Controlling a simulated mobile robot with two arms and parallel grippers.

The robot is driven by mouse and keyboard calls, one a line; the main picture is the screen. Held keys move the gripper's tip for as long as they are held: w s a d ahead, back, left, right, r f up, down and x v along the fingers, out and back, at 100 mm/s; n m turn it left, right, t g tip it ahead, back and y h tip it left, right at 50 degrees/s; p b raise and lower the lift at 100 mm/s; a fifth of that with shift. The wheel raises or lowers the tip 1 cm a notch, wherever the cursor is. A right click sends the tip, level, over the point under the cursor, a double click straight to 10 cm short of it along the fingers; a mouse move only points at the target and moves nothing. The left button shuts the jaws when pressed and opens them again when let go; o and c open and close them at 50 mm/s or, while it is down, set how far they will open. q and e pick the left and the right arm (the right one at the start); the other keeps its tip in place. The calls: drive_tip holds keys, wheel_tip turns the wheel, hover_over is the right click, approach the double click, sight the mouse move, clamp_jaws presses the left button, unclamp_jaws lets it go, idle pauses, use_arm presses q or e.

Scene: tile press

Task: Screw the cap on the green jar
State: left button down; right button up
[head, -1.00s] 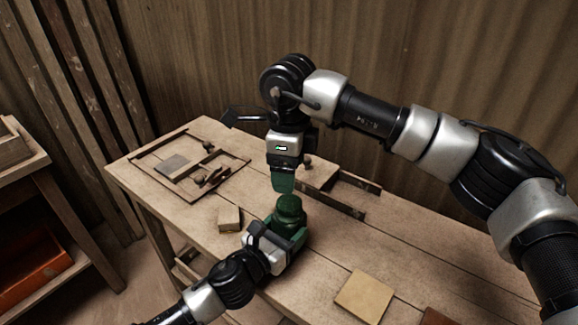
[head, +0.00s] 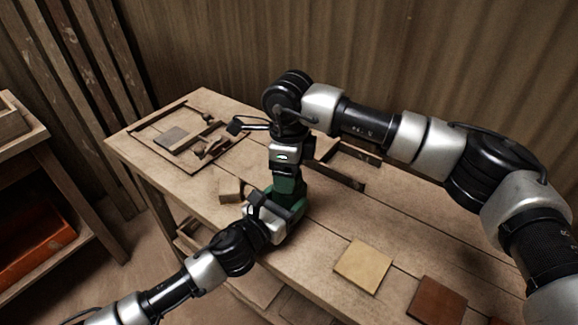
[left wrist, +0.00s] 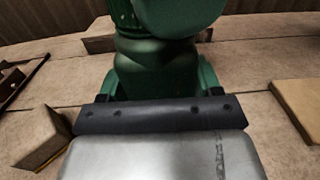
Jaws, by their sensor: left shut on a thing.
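The green jar (left wrist: 157,68) stands upright on the bench. My left gripper (head: 285,212) comes in low from the left and is shut on the jar's body, its green fingers on either side. My right gripper (head: 286,187) points straight down directly over the jar, its green fingers at the jar's top. In the left wrist view, a ribbed green edge (left wrist: 125,15), which looks like the cap, shows above the jar's shoulder, partly behind a smooth rounded green part. Whether the right fingers grip the cap is hidden.
A small wooden block (head: 230,190) lies just left of the jar. A pale square tile (head: 363,266) and a red-brown tile (head: 437,300) lie to the right. A wooden frame (head: 190,168) is at the back left.

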drive_tip(key=c, duration=0.8)
drive_tip(key=o, duration=1.1)
drive_tip(key=shift+c, duration=0.2)
wheel_tip(320, 180, up, 12)
use_arm(q)
drive_tip(key=shift+c, duration=0.6)
unclamp_jaws()
